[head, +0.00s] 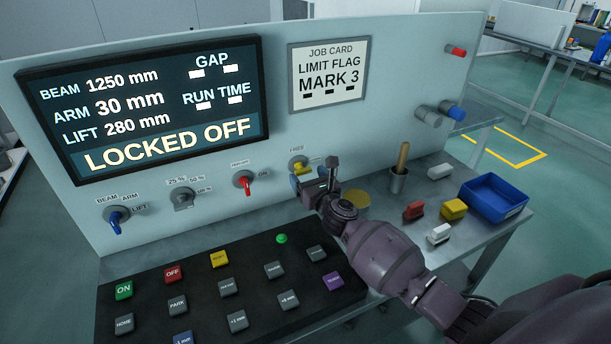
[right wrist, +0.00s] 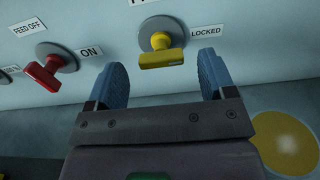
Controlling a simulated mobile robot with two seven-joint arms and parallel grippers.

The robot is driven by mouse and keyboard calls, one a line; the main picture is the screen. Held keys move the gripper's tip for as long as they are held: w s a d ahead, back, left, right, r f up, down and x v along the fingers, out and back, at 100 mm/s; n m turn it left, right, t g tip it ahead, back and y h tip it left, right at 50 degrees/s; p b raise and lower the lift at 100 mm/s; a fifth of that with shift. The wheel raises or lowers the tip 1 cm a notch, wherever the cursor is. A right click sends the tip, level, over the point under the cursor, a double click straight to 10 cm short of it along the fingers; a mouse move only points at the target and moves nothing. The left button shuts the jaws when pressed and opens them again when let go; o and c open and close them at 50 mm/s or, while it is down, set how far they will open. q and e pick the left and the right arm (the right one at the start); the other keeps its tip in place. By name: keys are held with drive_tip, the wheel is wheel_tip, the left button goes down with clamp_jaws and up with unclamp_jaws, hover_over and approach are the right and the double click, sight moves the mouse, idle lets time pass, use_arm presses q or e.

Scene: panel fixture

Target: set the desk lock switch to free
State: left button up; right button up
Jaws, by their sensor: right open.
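The desk lock switch is a yellow knob (head: 301,166) on a round grey base, low on the pale panel, with a FREE label above it. In the right wrist view the yellow knob (right wrist: 161,58) shows a LOCKED label to its right. The display (head: 150,110) reads LOCKED OFF. My right gripper (head: 309,178) is at the panel, just below the knob. In the right wrist view its blue fingers (right wrist: 163,72) are apart, one to each side of the knob, with nothing between them seen held. My left gripper is out of view.
A red knob (head: 244,181) sits left of the lock switch, with grey and blue knobs further left. A black button board (head: 200,295) lies below. A cup (head: 398,180), coloured blocks and a blue bin (head: 495,197) stand on the desk to the right.

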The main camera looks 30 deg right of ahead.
drive_tip(key=shift+w+d, duration=0.1)
drive_tip(key=shift+w, duration=0.75)
drive_tip(key=c, duration=0.9)
drive_tip(key=shift+c, duration=0.2)
